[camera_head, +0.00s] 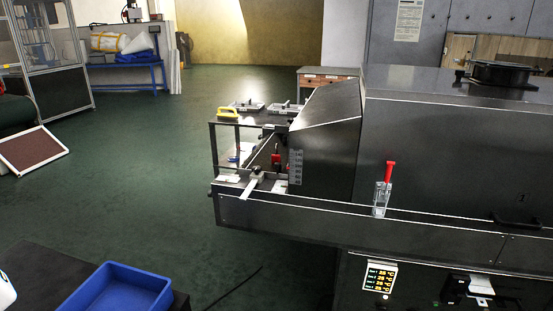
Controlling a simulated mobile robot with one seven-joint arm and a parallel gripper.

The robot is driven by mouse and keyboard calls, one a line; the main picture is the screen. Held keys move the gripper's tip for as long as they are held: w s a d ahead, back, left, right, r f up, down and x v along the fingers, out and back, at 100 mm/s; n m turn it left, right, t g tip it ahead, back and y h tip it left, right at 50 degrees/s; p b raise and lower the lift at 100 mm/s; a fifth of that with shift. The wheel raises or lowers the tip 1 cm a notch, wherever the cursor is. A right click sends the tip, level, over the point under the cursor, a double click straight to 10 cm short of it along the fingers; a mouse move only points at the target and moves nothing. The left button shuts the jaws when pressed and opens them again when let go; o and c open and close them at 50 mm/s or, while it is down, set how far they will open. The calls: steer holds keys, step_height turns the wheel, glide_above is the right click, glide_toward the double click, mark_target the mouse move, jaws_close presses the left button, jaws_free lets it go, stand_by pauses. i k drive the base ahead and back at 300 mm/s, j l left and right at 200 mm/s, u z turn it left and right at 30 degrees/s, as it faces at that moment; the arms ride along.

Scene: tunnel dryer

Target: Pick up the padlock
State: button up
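I cannot make out a padlock with certainty. A small red and dark object (276,160) sits at the open left end of the dryer, too small to tell what it is. My gripper does not show in this view.
The grey tunnel dryer (440,145) fills the right side. A cart (240,122) with a yellow-handled item stands behind its left end. A blue bin (117,290) sits on a dark surface at the lower left. The green floor (150,190) between is open, with a cable near the bottom.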

mark_target(275, 158)
steer(key=i+l+u, duration=0.15)
steer(key=i, duration=0.3)
steer(key=i+l+u, duration=0.15)
steer(key=i, duration=0.35)
steer(key=i+l+u, duration=0.2)
steer(key=i, duration=0.25)
steer(key=i+l+u, duration=0.15)
steer(key=i, duration=0.3)
steer(key=l, duration=0.1)
